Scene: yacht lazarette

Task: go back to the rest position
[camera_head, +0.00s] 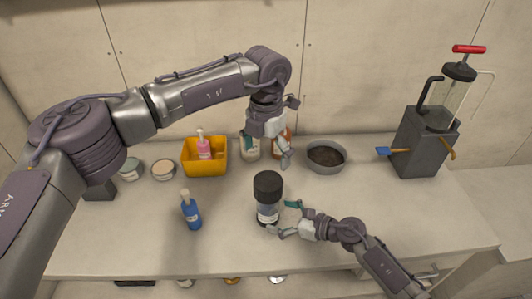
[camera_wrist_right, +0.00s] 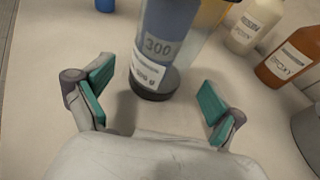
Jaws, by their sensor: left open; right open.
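My left gripper (camera_head: 288,133) is open and hangs above the back of the worktop (camera_head: 350,205), in front of two bottles. My right gripper (camera_head: 282,218) is open, low over the worktop beside a clear cylindrical container with a black lid (camera_head: 268,190). In the right wrist view my right gripper (camera_wrist_right: 156,100) has its green-padded fingers spread wide and nothing held. The container (camera_wrist_right: 158,48), marked 300, stands upright just beyond the fingertips. I cannot tell whether a finger touches it.
A yellow bin (camera_head: 188,170) holds a pink bottle (camera_head: 204,145). A blue bottle (camera_head: 191,210) stands in front. A white bottle (camera_wrist_right: 254,24) and an amber epoxy bottle (camera_wrist_right: 292,58) stand near a grey bowl (camera_head: 326,157). A grey pump device (camera_head: 420,145) stands right.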

